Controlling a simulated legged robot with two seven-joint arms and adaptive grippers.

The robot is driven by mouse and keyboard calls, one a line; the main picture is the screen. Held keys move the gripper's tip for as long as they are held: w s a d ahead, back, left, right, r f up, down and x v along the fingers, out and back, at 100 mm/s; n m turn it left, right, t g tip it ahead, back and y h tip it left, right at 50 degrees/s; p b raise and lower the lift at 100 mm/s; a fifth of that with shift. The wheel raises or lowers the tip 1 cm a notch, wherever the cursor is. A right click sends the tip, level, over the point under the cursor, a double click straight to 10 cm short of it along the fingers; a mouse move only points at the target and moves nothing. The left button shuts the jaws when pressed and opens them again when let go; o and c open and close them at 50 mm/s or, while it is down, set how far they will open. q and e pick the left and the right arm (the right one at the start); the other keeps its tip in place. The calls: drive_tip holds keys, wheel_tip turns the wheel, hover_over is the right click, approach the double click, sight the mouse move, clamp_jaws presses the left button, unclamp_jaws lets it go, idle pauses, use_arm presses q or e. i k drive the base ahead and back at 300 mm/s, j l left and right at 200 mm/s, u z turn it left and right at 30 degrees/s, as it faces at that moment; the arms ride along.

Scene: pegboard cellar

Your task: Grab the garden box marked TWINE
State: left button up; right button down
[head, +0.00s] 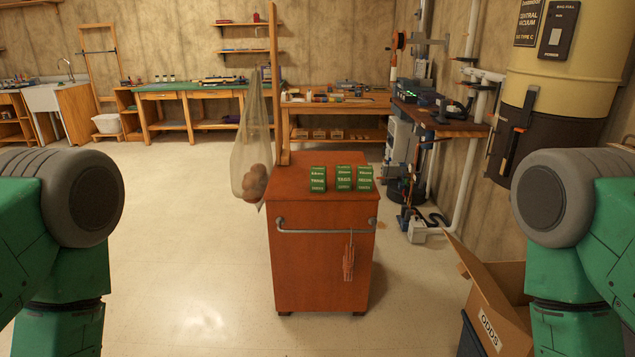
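Three small green boxes stand upright in a row on top of an orange-red wooden cabinet (325,260) in the middle of the head view. They are the left box (318,180), the middle box (344,179) and the right box (365,179). Each has pale lettering on its front. The lettering is small; the left box seems to read TWINE, but I cannot be sure. The boxes stand close together with narrow gaps. My green arms show at the left and right edges, well apart from the cabinet. Neither of my grippers is in view.
A net bag (253,150) with round brown things hangs left of the cabinet beside a wooden post (276,80). A cardboard ODDS box (492,300) stands front right. Floor (190,240) at left is clear.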

sight(318, 173)
drive_tip(key=u, duration=0.45)
drive_tip(key=i+u, duration=0.1)
drive_tip(key=u, duration=0.4)
drive_tip(key=i+u, duration=0.1)
drive_tip(key=u, duration=0.85)
drive_tip(key=l+u, duration=0.1)
drive_tip(key=u, duration=0.35)
drive_tip(key=i+l+u, duration=0.1)
drive_tip(key=l+u, duration=0.45)
drive_tip(key=u, duration=0.2)
drive_tip(key=l+z, duration=0.2)
drive_tip(key=l, duration=0.35)
drive_tip(key=l+z, duration=0.2)
drive_tip(key=l, duration=0.35)
drive_tip(key=i+l+z, duration=0.2)
drive_tip(key=l, duration=0.3)
